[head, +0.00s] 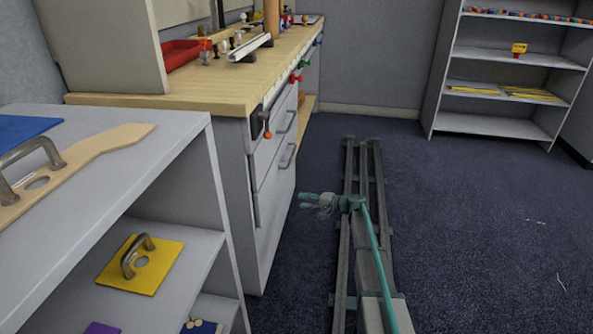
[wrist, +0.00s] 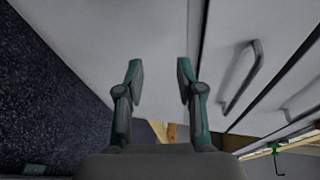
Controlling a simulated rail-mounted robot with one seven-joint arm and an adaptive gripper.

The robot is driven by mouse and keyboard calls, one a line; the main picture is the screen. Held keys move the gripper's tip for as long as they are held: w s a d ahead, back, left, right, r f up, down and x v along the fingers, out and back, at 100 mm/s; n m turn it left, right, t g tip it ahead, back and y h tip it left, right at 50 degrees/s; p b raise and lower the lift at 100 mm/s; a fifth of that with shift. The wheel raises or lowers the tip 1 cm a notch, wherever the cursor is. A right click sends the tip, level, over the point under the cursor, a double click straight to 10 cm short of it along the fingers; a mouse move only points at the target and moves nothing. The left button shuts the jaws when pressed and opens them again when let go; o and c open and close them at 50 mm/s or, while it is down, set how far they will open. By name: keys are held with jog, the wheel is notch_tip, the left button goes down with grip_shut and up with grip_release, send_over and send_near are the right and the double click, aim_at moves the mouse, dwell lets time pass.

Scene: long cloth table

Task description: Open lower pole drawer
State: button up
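The lower drawer (head: 271,190) is in the grey cabinet under the wooden worktop, and its front looks flush and shut. Its bar handle (head: 288,156) also shows in the wrist view (wrist: 243,76), to the right of my fingers. The upper drawer (head: 266,153) has a similar handle (head: 287,120). My gripper (head: 303,201) is in front of the cabinet, lower than the lower drawer's handle and apart from it. In the wrist view my gripper (wrist: 160,72) has its fingers spread, with nothing between them but the plain panel behind.
The wooden worktop (head: 215,88) holds a red tray (head: 182,54) and small items; coloured knobs stick out along its edge. A grey shelf unit (head: 185,140) with handled boards stands at near left. Open shelves (head: 505,90) stand at back right.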

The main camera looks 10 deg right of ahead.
aim_at(292, 154)
jog(key=w+d+r+m+t+y, duration=0.2)
jog(key=w+d+r+t, duration=0.25)
jog(key=w+r, duration=0.5)
jog(key=shift+r+b+x, duration=0.15)
jog(key=shift+b+x, duration=0.4)
jog(key=shift+x, duration=1.15)
jog(key=shift+r+b+x, duration=0.2)
jog(key=shift+b+x, duration=0.4)
jog(key=shift+x, duration=1.1)
jog(key=shift+r+b+x, duration=0.15)
jog(key=shift+b+x, duration=0.4)
jog(key=shift+x, duration=1.2)
jog(key=shift+s, duration=0.15)
grip_shut()
